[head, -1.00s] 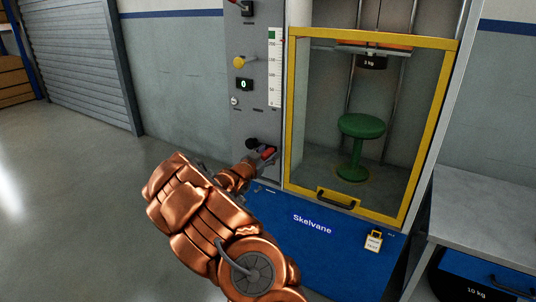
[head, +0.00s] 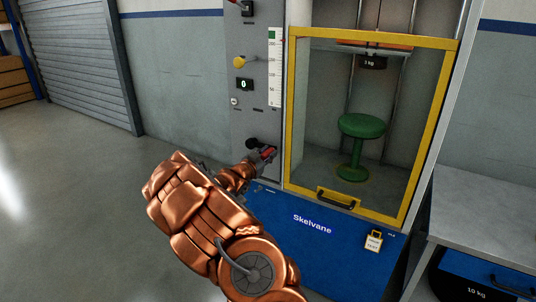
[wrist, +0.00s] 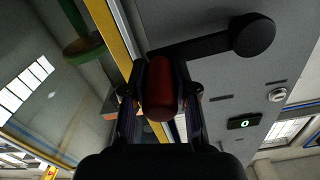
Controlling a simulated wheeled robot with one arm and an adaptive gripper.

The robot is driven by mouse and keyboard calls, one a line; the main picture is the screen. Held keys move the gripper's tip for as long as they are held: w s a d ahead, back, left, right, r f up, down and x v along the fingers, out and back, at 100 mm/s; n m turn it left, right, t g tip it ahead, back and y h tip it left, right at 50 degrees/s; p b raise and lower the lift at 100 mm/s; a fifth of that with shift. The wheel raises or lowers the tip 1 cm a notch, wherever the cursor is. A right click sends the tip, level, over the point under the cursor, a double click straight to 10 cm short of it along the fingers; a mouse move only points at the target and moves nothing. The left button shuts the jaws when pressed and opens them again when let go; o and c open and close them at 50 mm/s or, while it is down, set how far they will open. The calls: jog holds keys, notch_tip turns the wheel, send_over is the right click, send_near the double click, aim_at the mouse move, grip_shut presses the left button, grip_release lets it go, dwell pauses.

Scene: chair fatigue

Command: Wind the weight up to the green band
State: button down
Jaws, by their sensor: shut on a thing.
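The crank is low on the grey panel: its black hub (head: 252,143) and red handle (head: 267,152) show in the head view. In the wrist view the red handle (wrist: 158,90) sits between my fingers, and a black arm runs from it to the round hub (wrist: 252,36). My gripper (wrist: 158,100) is shut on the red handle. The dark weight (head: 372,62) hangs high inside the yellow-framed cabinet, under a crossbar (head: 374,49). The green band (head: 272,35) is at the top of the white scale (head: 274,75). I cannot make out a pointer on it.
A green stool (head: 361,145) stands in the cabinet below the weight, behind the closed yellow-framed door (head: 290,110). A yellow knob (head: 239,62) and a counter display reading 0 (head: 243,84) are above the crank. A grey bench (head: 490,215) stands at right.

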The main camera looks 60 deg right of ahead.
jog(key=shift+f+m, duration=0.1)
jog(key=shift+m, duration=0.2)
jog(key=shift+f+b, duration=0.1)
jog(key=shift+b, duration=0.25)
jog(key=shift+f+m+b, duration=0.6)
jog(key=shift+f+b, duration=0.2)
jog(key=shift+f, duration=0.1)
jog(key=shift+f+m+b, duration=0.6)
jog(key=shift+m+b, duration=0.1)
jog(key=shift+b, duration=0.05)
jog(key=c, duration=0.9)
grip_release()
jog(key=shift+w+r, duration=0.1)
jog(key=shift+r, duration=0.05)
jog(key=a, duration=1.2)
jog(key=shift+s, duration=0.3)
